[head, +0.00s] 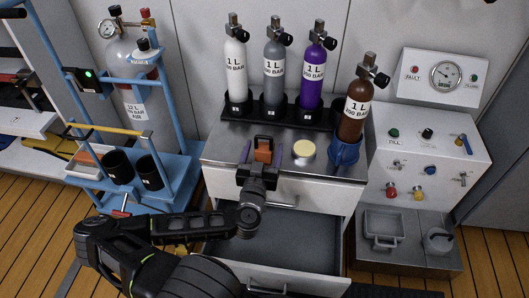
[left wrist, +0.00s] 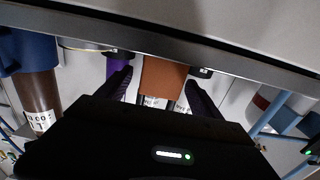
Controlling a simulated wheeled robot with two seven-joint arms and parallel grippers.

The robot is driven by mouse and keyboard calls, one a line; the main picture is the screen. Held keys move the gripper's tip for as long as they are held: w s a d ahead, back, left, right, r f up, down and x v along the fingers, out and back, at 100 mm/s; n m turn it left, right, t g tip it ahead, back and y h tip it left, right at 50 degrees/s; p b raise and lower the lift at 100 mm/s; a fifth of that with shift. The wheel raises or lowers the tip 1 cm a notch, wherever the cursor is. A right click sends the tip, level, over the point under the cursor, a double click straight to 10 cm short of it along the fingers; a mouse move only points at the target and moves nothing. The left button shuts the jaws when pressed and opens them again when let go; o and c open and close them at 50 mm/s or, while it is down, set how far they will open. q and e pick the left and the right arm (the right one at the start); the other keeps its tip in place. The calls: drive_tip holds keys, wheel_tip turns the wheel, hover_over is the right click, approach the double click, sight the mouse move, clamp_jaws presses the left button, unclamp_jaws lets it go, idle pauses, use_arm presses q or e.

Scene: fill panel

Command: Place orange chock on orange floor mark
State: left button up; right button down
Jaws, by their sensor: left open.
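The orange chock (head: 263,152) is on the steel bench top (head: 223,143), near its front edge, with a dark handle-like piece behind it. It also shows in the left wrist view (left wrist: 163,78). My left gripper (head: 262,154) is open, with one purple-toned finger on each side of the chock. In the left wrist view its fingers (left wrist: 160,88) also flank the chock, with a gap visible on each side. The orange floor mark cannot be made out in either view. My right gripper is not in view.
White, grey and purple cylinders (head: 274,65) stand in a black rack at the back. A brown cylinder (head: 354,115) stands in a blue holder (head: 345,152) at right. An open drawer (head: 285,240) juts out below. A blue trolley (head: 175,165) stands left, a filling panel (head: 430,150) right.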

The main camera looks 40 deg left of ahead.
use_arm(q)
drive_tip(key=shift+w+a, duration=0.35)
drive_tip(key=shift+w, duration=0.25)
drive_tip(key=shift+c, duration=0.3)
drive_tip(key=shift+r, duration=0.1)
clamp_jaws()
idle(0.4)
